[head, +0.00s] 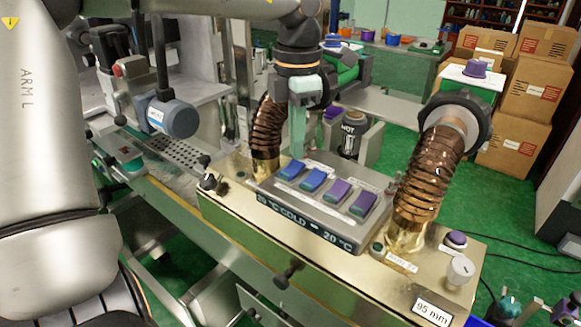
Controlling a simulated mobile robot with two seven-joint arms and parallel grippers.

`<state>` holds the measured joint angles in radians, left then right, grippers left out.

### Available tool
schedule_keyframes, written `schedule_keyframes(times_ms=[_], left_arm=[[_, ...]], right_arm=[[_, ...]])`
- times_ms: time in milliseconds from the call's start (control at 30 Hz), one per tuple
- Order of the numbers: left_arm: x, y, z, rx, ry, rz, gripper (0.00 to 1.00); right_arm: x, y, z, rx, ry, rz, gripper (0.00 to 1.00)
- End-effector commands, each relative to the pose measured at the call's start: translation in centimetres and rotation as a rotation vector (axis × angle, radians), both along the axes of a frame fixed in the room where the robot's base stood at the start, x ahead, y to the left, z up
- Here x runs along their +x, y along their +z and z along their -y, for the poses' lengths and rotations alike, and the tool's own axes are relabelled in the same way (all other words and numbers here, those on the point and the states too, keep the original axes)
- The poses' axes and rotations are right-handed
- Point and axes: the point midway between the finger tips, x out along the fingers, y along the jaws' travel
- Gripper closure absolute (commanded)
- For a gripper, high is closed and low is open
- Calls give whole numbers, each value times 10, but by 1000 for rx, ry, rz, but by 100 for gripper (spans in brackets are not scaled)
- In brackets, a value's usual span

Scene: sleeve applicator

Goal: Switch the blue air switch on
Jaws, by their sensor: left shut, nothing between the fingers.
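A grey control box (325,222) on the machine top carries two blue rocker switches, a left one (292,170) and a right one (313,180). Two purple rockers, (338,191) and (363,203), sit to their right. The labels by the switches are too small to read, so I cannot tell which blue one is the air switch. My left gripper (298,152) points down with its teal fingers shut and empty. Its tips are just above and behind the left blue rocker; I cannot tell whether they touch it. My right gripper is out of view.
A brown ribbed hose (268,130) stands left of the box and another (421,185) right of it. A purple button (456,238) and a white knob (461,270) are at the right. Cartons (512,150) stand behind.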

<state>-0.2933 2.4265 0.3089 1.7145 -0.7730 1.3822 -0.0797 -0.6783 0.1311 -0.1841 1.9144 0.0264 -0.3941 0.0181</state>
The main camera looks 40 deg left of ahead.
Motion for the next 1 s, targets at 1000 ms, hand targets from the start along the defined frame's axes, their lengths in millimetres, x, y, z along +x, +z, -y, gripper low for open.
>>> schedule_keyframes(times_ms=[1000], left_arm=[[0, -17, 0, 0, 0, -1, 100]], right_arm=[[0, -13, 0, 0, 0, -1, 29]])
